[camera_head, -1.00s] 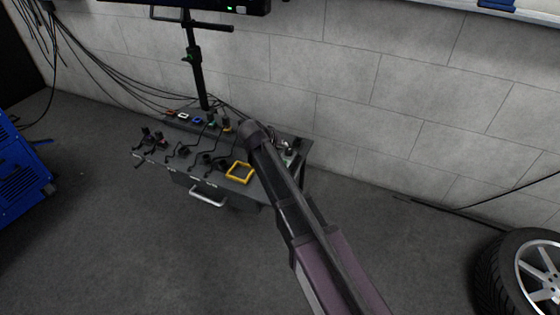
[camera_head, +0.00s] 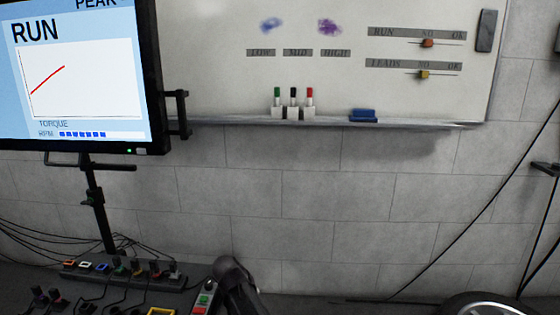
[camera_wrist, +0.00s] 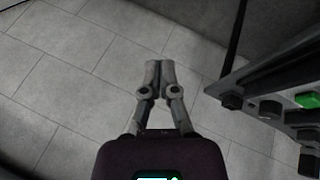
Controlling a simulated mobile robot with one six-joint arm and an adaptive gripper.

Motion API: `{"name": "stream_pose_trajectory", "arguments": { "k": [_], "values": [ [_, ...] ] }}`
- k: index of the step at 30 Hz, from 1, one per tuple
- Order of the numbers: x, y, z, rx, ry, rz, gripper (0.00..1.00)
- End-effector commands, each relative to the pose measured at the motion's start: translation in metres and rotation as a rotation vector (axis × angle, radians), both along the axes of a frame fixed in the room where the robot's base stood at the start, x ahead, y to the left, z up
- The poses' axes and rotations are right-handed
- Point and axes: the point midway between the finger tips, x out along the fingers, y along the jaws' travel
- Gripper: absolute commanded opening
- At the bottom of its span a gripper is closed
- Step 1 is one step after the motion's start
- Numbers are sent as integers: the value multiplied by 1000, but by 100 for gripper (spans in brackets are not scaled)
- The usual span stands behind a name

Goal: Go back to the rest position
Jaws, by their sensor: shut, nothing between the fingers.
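My gripper (camera_wrist: 160,66) shows in the wrist view with its two fingers together, shut and empty. It points at bare grey blocks, apart from the dark panel (camera_wrist: 262,80) at the right, which carries a green button (camera_wrist: 307,100) and dark knobs. In the head view only part of my arm shows at the bottom, beside a control box (camera_head: 203,298) with green and red buttons. My fingers cannot be made out there.
A monitor (camera_head: 80,80) reading RUN stands at the left on a black post. A whiteboard (camera_head: 220,85) with markers (camera_head: 293,105) and a blue eraser (camera_head: 363,115) hangs behind. Plugs and cables (camera_head: 120,270) crowd the bench. A wheel (camera_head: 482,303) is bottom right.

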Motion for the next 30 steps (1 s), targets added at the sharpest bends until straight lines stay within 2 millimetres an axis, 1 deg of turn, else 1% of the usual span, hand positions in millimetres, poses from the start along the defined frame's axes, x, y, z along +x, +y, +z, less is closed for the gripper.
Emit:
{"name": "stream_pose_trajectory", "arguments": {
  "k": [1,3,9,15,18,22,24,30],
  "values": [
    [-7,-21,-3,12,23,-22,0],
    [-13,-44,-6,28,57,-43,0],
    [-37,-104,-15,87,152,-101,0],
    [-66,-156,-21,159,237,-150,0],
    [-82,-180,-24,198,276,-173,0],
    [-103,-206,-26,253,321,-197,0],
    [-113,-217,-27,280,340,-206,0],
    [-136,-239,-28,342,379,-225,0]
  ]
}}
